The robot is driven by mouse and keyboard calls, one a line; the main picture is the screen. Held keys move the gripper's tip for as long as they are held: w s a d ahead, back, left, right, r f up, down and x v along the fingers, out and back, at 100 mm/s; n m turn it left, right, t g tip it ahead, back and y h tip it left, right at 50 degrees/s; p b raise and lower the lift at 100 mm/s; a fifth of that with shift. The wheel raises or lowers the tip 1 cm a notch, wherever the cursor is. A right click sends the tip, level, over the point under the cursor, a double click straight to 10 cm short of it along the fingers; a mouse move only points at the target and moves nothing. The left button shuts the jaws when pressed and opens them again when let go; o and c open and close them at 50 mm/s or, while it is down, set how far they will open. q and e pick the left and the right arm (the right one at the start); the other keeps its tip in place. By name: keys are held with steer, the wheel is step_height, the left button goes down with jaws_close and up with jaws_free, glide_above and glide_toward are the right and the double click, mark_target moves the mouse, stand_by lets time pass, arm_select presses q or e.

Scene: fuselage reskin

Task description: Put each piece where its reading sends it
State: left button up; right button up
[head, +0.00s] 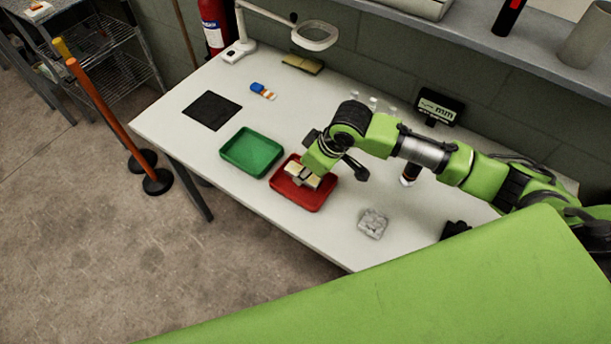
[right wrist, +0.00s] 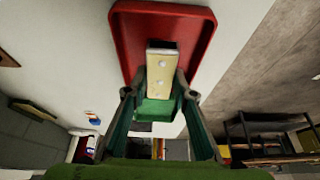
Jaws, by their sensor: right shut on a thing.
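My right gripper (head: 304,174) is over the red tray (head: 306,207) in the head view, shut on a small beige piece (head: 296,170). In the right wrist view the piece (right wrist: 161,68) sits between the fingers and shows pale round dots on its face. The red tray (right wrist: 127,38) is behind it; I cannot tell whether the piece touches the tray floor. The green tray (head: 237,166) stands just left of the red one and looks empty. A small display reading "mm" (head: 438,104) stands at the back; its digits are not legible. My left gripper is not in view.
A black mat (head: 211,110), a blue, white and orange item (head: 262,90) and a magnifier lamp (head: 318,36) are on the table's left part. A crumpled grey thing (head: 373,223) lies right of the red tray. Posts (head: 110,110) stand on the floor at left.

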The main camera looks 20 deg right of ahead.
step_height(320, 180, down, 2)
steer(key=shift+f+p, duration=0.2)
steer(key=shift+p, duration=0.25)
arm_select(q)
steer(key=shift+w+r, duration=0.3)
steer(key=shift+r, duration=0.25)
arm_select(e)
steer(key=shift+f, duration=0.4)
steer(key=shift+f, duration=0.1)
steer(key=o, duration=1.1)
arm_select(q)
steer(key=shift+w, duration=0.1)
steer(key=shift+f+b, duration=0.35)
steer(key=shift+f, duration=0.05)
arm_select(e)
steer(key=v, duration=1.2)
